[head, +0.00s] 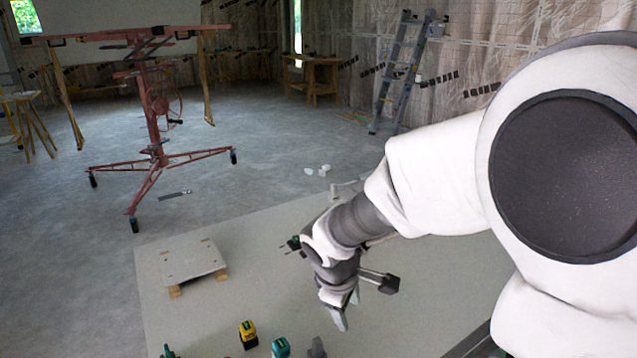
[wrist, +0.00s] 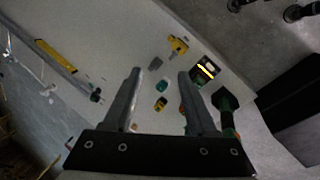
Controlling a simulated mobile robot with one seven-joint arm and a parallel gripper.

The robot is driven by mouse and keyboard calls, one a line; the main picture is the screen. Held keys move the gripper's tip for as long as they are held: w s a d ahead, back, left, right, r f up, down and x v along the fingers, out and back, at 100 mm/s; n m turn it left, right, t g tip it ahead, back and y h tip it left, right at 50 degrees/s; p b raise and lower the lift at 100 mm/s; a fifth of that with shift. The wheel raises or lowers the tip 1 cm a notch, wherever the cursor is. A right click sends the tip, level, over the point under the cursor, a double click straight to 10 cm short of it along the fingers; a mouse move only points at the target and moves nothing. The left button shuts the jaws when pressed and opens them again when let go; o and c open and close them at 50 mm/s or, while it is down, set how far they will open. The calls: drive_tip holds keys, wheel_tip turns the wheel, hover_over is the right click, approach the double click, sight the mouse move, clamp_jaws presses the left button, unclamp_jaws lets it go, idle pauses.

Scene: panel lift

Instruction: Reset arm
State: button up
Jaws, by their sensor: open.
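My gripper (head: 346,312) hangs below my arm in the head view, pointing down above the pale board on the floor. In the wrist view its two fingers (wrist: 160,75) stand well apart with a gap between them. Nothing is held in it. Small tools on the board show between and beyond the fingers, apart from them: a grey one (wrist: 155,63), a teal one (wrist: 162,85) and a yellow one (wrist: 160,104). My arm reaches in from the right of the head view and hides part of the board and floor.
A pale board (head: 215,305) covers the near floor, bearing a small wooden platform (head: 193,262), a yellow tool (head: 248,333) and a teal tool (head: 281,347). A red panel lift (head: 158,105) stands back left, a ladder (head: 400,75) back right. Floor between is mostly clear.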

drive_tip(key=s+d+r+m+t+y, duration=0.1)
drive_tip(key=s+d+r+m, duration=0.3)
drive_tip(key=s+r+m, duration=0.3)
drive_tip(key=s+d+r+m+t+y, duration=0.1)
drive_tip(key=s+d+r+m, duration=0.5)
drive_tip(key=s, duration=0.4)
wheel_tip(320, 180, up, 18)
drive_tip(key=a+p, duration=0.1)
drive_tip(key=p, duration=1.6)
drive_tip(key=shift+a+n, duration=0.25)
drive_tip(key=shift+n, duration=0.05)
drive_tip(key=shift+w+a, duration=0.15)
